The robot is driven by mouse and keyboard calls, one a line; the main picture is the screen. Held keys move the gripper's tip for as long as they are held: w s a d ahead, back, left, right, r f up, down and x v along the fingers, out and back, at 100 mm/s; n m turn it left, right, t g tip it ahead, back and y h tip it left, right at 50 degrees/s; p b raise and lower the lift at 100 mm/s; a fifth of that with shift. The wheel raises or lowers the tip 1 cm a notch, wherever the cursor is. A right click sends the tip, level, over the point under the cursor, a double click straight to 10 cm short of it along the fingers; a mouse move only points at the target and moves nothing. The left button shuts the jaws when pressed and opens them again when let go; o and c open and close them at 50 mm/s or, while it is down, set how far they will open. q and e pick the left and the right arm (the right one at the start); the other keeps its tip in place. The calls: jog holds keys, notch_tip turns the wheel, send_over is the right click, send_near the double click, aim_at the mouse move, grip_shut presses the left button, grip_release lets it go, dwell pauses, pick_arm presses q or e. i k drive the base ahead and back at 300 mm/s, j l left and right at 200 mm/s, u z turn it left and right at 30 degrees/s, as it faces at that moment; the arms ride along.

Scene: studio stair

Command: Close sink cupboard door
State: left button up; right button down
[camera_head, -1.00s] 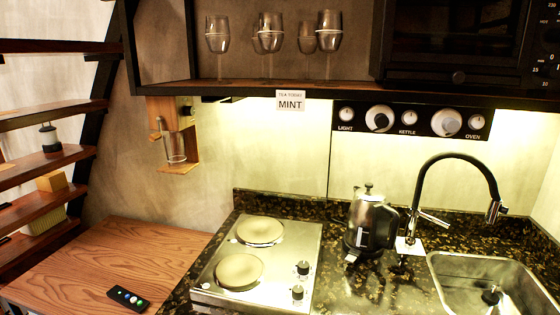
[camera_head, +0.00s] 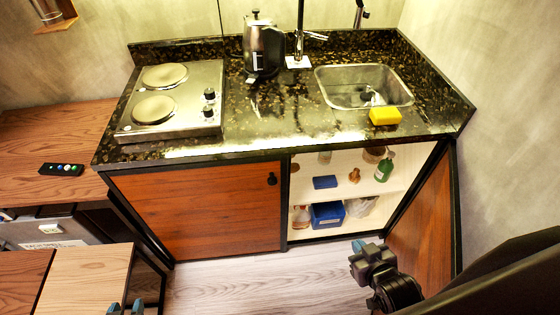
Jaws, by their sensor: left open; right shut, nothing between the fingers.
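The sink cupboard door (camera_head: 424,228) is the brown wooden panel at the right. It stands wide open, swung out from the right side of the cupboard under the sink (camera_head: 345,88). The cupboard's pale interior (camera_head: 335,170) shows between the door and the shut left door (camera_head: 205,210). My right gripper (camera_head: 360,247) is shut and empty, in front of the opening and left of the open door; I see no clear contact with it. My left gripper (camera_head: 125,307) is open at the bottom edge, far left of the door, with only its fingertips showing.
Bottles and blue boxes (camera_head: 327,214) stand on the cupboard's shelves. A yellow sponge (camera_head: 385,116) lies at the counter's front edge by the sink. Wooden surfaces (camera_head: 95,270) fill the lower left. The floor (camera_head: 240,285) before the cupboard is clear.

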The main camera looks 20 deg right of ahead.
aim_at(425, 239)
jog(key=k+l+z, duration=0.15)
jog(key=k, duration=0.25)
jog(key=k+l+z, duration=0.1)
jog(key=k, duration=0.35)
jog(key=j+z, duration=0.65)
jog(key=z, duration=0.2)
jog(key=j+z, duration=0.4)
jog(key=k+l, duration=0.05)
jog(key=l, duration=0.1)
